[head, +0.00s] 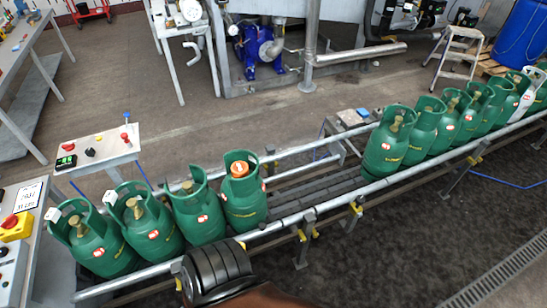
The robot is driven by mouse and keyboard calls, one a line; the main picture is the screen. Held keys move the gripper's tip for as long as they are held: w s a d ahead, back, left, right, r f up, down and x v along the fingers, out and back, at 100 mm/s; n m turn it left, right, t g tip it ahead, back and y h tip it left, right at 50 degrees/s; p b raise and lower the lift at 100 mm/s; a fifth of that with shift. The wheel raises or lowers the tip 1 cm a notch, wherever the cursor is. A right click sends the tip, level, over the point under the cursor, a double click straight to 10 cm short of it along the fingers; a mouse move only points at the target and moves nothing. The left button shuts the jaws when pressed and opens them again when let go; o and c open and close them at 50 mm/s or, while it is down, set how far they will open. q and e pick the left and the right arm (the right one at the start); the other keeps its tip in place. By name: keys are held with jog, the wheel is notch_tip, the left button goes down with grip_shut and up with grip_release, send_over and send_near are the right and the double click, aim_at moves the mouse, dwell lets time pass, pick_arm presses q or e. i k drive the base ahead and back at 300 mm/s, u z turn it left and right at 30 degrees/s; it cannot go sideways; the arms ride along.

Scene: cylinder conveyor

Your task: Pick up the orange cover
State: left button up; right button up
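The orange cover (239,169) sits on top of the valve area of a green gas cylinder (244,200), inside its collar. This cylinder stands upright on the conveyor, at the right end of the near left group. Neither of my grippers shows in the head view. A black ribbed part of my own body shows at the bottom, just below this cylinder, and does not touch the cover.
Several green cylinders (204,215) stand left of it, with bare brass valves. The conveyor (318,190) is empty to its right, up to another row of cylinders (388,145). A metal rail (330,207) runs along the near side. A small control table (97,150) stands behind left.

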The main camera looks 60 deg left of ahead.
aim_at(239, 169)
jog(key=i, duration=1.2)
jog(key=u, duration=3.8)
